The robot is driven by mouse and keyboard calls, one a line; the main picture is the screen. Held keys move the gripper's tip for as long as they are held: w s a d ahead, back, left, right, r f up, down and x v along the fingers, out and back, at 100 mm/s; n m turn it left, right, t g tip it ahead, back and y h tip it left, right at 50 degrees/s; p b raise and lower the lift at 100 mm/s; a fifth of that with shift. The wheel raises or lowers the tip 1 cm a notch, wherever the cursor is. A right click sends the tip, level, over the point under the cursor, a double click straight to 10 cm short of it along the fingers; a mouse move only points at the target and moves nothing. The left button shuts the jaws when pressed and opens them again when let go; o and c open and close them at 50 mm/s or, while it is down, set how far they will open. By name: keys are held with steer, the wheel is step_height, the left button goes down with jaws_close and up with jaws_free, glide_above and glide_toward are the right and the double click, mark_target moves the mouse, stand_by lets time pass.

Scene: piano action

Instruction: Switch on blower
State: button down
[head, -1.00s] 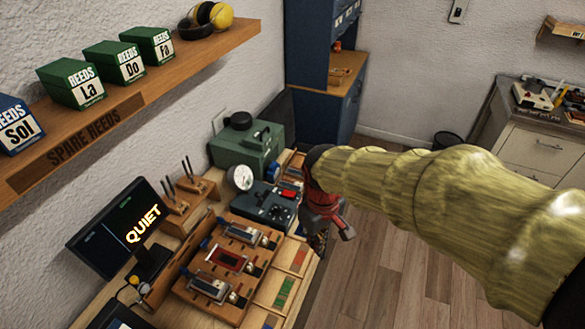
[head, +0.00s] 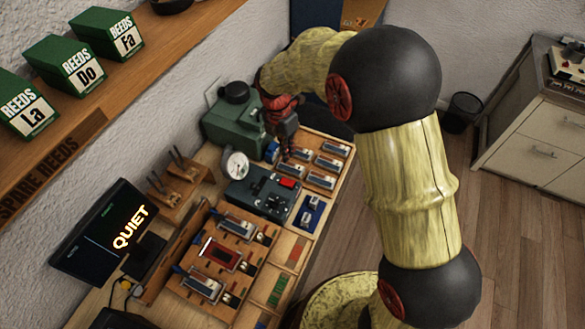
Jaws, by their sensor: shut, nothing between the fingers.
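A green machine with a round black cap (head: 228,130), which looks like the blower, stands against the wall at the back of the bench. In front of it is a dark box (head: 258,194) with knobs and a red rocker switch (head: 289,183) on top. A round white gauge (head: 236,165) stands at the box's back left. My gripper (head: 284,157) is shut and empty, pointing down just beyond the red switch and right of the green machine. I cannot tell whether it touches anything. The switch's on or off position is too small to tell.
A screen (head: 105,235) reads QUIET. A wooden rack with several reed units (head: 215,262) lies at the front; another tray of metal units (head: 325,168) lies right of the gripper. A shelf (head: 130,90) with green reed boxes overhangs the left. Floor (head: 520,230) is clear to the right.

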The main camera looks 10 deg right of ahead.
mark_target(293, 183)
steer(key=shift+s+n, duration=0.15)
steer(key=shift+n, duration=1.45)
steer(key=f, duration=0.4)
steer(key=d+f, duration=0.1)
steer(key=f, duration=0.4)
steer(key=s+f, duration=0.1)
steer(key=f, duration=0.4)
steer(key=shift+d+b, duration=0.25)
steer(key=shift+b, duration=0.15)
steer(key=shift+s+d+f, duration=0.15)
steer(key=shift+f, duration=0.25)
steer(key=shift+w+a+r+p, duration=0.35)
steer(key=shift+w+a, duration=0.1)
steer(key=shift+a, duration=0.2)
